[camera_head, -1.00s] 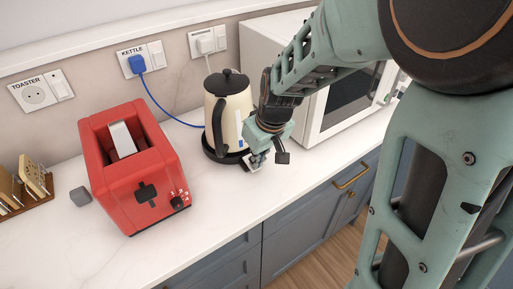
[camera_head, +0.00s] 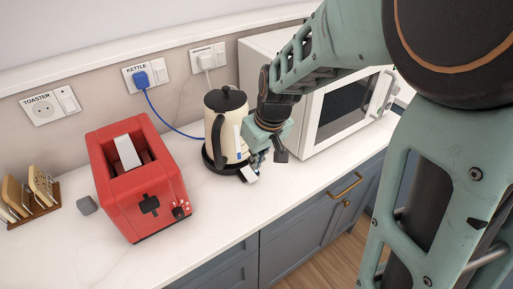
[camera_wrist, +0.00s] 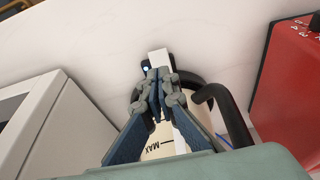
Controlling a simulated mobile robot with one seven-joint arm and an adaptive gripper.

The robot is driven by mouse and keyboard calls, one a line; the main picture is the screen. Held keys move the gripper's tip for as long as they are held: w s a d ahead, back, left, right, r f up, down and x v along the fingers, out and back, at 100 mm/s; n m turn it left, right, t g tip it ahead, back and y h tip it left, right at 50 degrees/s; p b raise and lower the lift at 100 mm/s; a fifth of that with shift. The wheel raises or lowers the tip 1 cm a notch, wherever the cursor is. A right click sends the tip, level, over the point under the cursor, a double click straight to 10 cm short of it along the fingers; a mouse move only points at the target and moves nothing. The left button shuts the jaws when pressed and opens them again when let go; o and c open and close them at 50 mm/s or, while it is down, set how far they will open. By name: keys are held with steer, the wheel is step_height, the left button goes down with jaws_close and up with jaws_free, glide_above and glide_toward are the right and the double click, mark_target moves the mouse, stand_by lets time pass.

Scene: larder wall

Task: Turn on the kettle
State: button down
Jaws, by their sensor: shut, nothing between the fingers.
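The cream kettle (camera_head: 222,125) with a black lid and handle stands upright on its black base (camera_head: 210,160) on the counter. A pale lever (camera_head: 249,174) sticks out low at its front; it also shows in the wrist view (camera_wrist: 160,58). A small bluish-white light (camera_wrist: 145,65) shows beside the lever there. My gripper (camera_head: 258,160) is shut and empty, at the kettle's right front. In the wrist view its fingertips (camera_wrist: 159,78) are close to the lever; I cannot tell if they touch. The kettle's blue plug (camera_head: 141,79) sits in the socket labelled KETTLE, with a rocker switch (camera_head: 159,76) beside it.
A red toaster (camera_head: 140,185) stands left of the kettle, with a toast rack (camera_head: 35,205) and a small grey block (camera_head: 87,205) further left. A white microwave (camera_head: 310,125) stands close on the right. The counter in front of the kettle is clear.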

steer(key=s+d+r+p, duration=0.2)
steer(key=s+r+p, duration=0.2)
steer(key=r, duration=0.4)
steer(key=shift+d+r, duration=0.2)
steer(key=shift+d, duration=0.2)
steer(key=shift+s, duration=0.1)
